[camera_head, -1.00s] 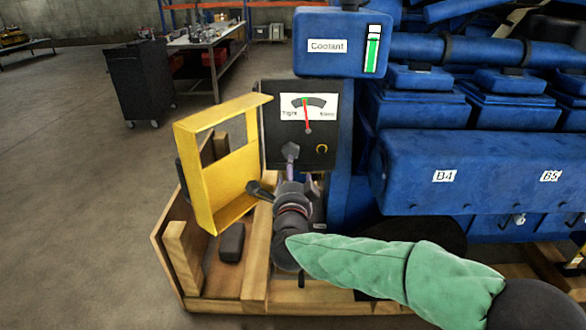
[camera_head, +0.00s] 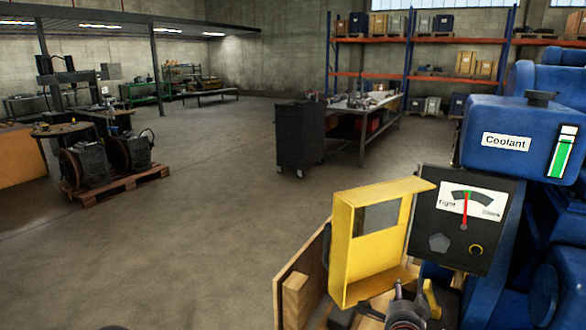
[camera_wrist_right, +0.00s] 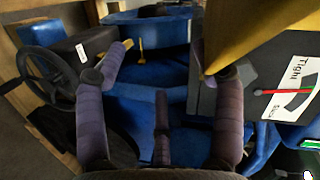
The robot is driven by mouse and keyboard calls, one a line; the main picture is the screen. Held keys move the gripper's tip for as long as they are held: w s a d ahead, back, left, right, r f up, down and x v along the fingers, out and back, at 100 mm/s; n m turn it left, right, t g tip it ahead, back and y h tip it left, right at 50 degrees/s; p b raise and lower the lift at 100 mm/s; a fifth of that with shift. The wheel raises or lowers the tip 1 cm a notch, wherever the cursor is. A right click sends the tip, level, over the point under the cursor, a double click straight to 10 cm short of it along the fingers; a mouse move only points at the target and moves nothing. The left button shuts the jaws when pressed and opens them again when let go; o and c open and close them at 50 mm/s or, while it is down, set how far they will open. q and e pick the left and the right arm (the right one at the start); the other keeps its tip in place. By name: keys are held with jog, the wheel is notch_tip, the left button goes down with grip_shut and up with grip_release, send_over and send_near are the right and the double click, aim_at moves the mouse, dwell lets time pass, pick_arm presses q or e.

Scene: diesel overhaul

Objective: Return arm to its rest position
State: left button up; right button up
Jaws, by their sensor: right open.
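My right gripper (camera_head: 408,312) shows at the bottom edge of the head view, below the gauge panel (camera_head: 462,225) and the open yellow cover (camera_head: 372,245). Most of its arm is out of frame. In the right wrist view its fingers (camera_wrist_right: 160,80) are spread apart with nothing between them. The yellow cover (camera_wrist_right: 260,30) is at the upper right there, and the gauge panel (camera_wrist_right: 290,90) is at the right. Whether a finger touches the cover cannot be told. The needle stands between "Tight" and "Slack". My left gripper is not in view.
The blue engine with its coolant tank (camera_head: 520,140) fills the right side. A wooden pallet frame (camera_head: 300,285) lies below the cover. In the wrist view a black handwheel (camera_wrist_right: 45,75) is at left. Open floor (camera_head: 200,240) spreads left, with a dark cabinet (camera_head: 300,134) and workbench (camera_head: 365,110) behind.

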jog(key=s+a+f+n+g+y+p, duration=0.1)
jog(key=s+a+f+n+g+y, duration=0.2)
jog(key=f, duration=0.6)
jog(key=s+a+f+n+g+y+p, duration=0.1)
jog(key=s+a+f+n, duration=0.2)
jog(key=f, duration=0.6)
jog(key=s+a+f+n+g+y+p, duration=0.1)
jog(key=a+f+n+g+y, duration=0.15)
jog(key=a+f, duration=0.4)
jog(key=s+a+f+n+g+y+p, duration=0.1)
jog(key=s+a+f+n+g, duration=0.2)
jog(key=s+f, duration=0.4)
jog(key=s+a+f+n+g+y+p, duration=0.1)
jog(key=s+a+f+n+g+y, duration=0.1)
jog(key=s+f, duration=0.5)
jog(key=s+a+n+g, duration=0.1)
jog(key=s+g, duration=0.1)
jog(key=s, duration=0.4)
jog(key=shift+s+f+g, duration=0.35)
jog(key=shift+s, duration=0.05)
